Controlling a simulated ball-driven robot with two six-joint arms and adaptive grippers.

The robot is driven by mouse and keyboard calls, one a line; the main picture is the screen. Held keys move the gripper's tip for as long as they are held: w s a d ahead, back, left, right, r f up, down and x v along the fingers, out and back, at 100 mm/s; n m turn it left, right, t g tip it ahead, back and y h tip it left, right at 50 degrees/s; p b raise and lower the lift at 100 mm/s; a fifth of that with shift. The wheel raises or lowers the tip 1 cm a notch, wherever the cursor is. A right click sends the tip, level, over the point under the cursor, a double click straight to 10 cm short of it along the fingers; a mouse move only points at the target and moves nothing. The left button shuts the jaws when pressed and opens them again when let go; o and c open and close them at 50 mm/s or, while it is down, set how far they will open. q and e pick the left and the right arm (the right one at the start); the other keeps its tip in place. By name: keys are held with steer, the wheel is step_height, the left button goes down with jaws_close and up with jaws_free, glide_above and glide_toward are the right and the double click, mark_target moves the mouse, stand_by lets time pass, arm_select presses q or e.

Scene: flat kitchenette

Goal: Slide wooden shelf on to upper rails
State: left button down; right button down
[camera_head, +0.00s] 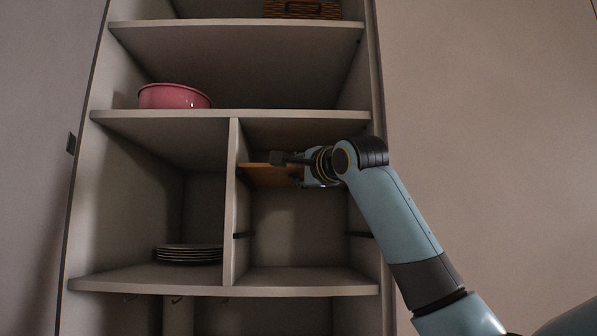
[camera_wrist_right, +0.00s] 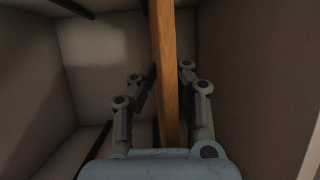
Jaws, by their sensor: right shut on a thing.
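The wooden shelf (camera_head: 268,176) is an orange-brown board inside the right compartment of the cabinet, in the upper part of that space. Its left end is close to the middle divider; whether it rests on a rail there I cannot tell. My right gripper (camera_head: 282,158) is shut on the shelf's front edge. In the right wrist view the shelf (camera_wrist_right: 168,60) stands edge-on between the two fingers (camera_wrist_right: 170,80). Lower dark rails show on the compartment's left side (camera_head: 243,235) and right side (camera_head: 360,234). The upper rails are not clear in the head view; my arm covers the right side. My left gripper is not in view.
A pink bowl (camera_head: 175,96) stands on the shelf above left. Stacked plates (camera_head: 189,254) sit in the left compartment. A wicker basket (camera_head: 302,9) is at the top. The middle divider (camera_head: 231,205) bounds the compartment. The space below the wooden shelf is empty.

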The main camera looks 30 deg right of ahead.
stand_by(0.3)
steer(key=c, duration=1.3)
jaws_free()
steer(key=shift+c, duration=0.2)
steer(key=s+a, duration=0.1)
steer(key=s, duration=1.1)
steer(key=shift+f, duration=0.45)
steer(key=shift+w+a, duration=0.1)
